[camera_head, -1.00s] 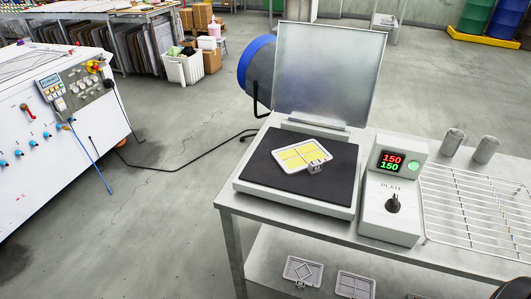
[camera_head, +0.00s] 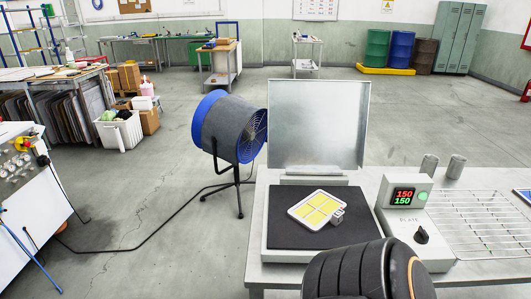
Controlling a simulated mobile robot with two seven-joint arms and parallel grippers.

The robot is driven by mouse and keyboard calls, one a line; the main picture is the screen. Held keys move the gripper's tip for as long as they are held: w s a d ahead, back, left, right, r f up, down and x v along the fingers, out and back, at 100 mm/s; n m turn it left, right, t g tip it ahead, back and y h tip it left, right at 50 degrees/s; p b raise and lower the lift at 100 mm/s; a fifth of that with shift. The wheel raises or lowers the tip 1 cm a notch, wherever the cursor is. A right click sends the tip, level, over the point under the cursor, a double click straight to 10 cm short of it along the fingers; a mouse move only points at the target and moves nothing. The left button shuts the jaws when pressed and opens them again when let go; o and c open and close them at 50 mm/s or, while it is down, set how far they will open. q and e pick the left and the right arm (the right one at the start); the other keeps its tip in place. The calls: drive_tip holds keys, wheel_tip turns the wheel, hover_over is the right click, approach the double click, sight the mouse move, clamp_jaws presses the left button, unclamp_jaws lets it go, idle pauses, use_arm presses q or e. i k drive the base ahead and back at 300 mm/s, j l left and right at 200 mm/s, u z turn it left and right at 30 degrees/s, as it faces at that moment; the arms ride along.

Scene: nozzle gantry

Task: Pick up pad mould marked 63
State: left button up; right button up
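A flat pad mould (camera_head: 318,208) with a pale frame and yellow panels lies on the dark plate (camera_head: 290,236) of the heated press, with a small grey block at its right end. No number can be read on it, so I cannot tell whether it is the one marked 63. The press lid (camera_head: 318,125) stands open and upright behind it. Neither of my grippers is in view. A dark rounded part of my own arm covers the front edge of the bench. The bench's lower shelf is out of view.
A control box (camera_head: 405,215) showing 150 over 150 stands right of the press. A wire rack (camera_head: 480,222) and two metal cups (camera_head: 430,166) are farther right. A blue fan (camera_head: 228,125) stands behind left, its cable on the floor. Open floor lies left of the bench (camera_head: 480,272).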

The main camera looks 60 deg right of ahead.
sight(321, 208)
drive_tip(key=i+j+z, duration=0.15)
drive_tip(key=i+z, duration=0.15)
drive_tip(key=i, duration=0.25)
drive_tip(key=i+j+z, duration=0.35)
drive_tip(key=i, duration=0.2)
drive_tip(key=i+z, duration=0.25)
drive_tip(key=z, duration=0.2)
drive_tip(key=i+z, duration=0.25)
drive_tip(key=z, duration=0.2)
drive_tip(key=i+j+z, duration=0.2)
drive_tip(key=z, duration=0.25)
drive_tip(key=i+j+z, duration=0.15)
drive_tip(key=z, duration=0.3)
drive_tip(key=i+j+z, duration=0.15)
drive_tip(key=j+z, duration=0.3)
drive_tip(key=l, duration=0.1)
